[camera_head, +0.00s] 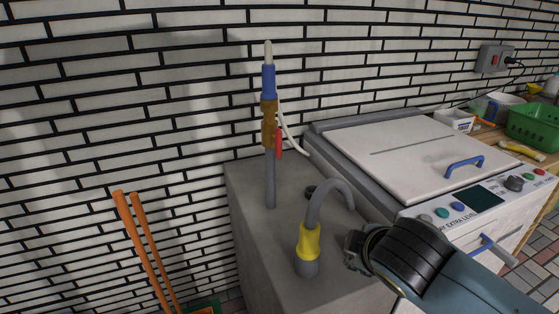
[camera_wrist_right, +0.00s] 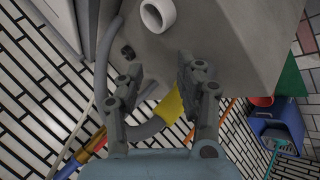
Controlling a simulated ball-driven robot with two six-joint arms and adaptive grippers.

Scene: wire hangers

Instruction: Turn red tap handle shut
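The red tap handle (camera_head: 278,142) hangs down along the right side of a brass tap (camera_head: 268,122) in the head view. The tap sits on an upright grey pipe below a blue sleeve (camera_head: 268,82). My right gripper (camera_head: 354,249) is lower and to the right, beside the bent grey hose with a yellow collar (camera_head: 310,241). In the right wrist view my right gripper (camera_wrist_right: 160,78) has its fingers apart, with nothing held. The yellow collar (camera_wrist_right: 171,106) shows behind and between the fingers. The brass tap (camera_wrist_right: 88,152) is at lower left there. My left gripper is not in view.
A grey block (camera_head: 245,190) carries the pipe and hose against the brick wall. A white-lidded machine (camera_head: 400,150) with a blue handle stands to the right. Orange poles (camera_head: 140,245) lean at lower left. A green basket (camera_head: 535,125) is at far right.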

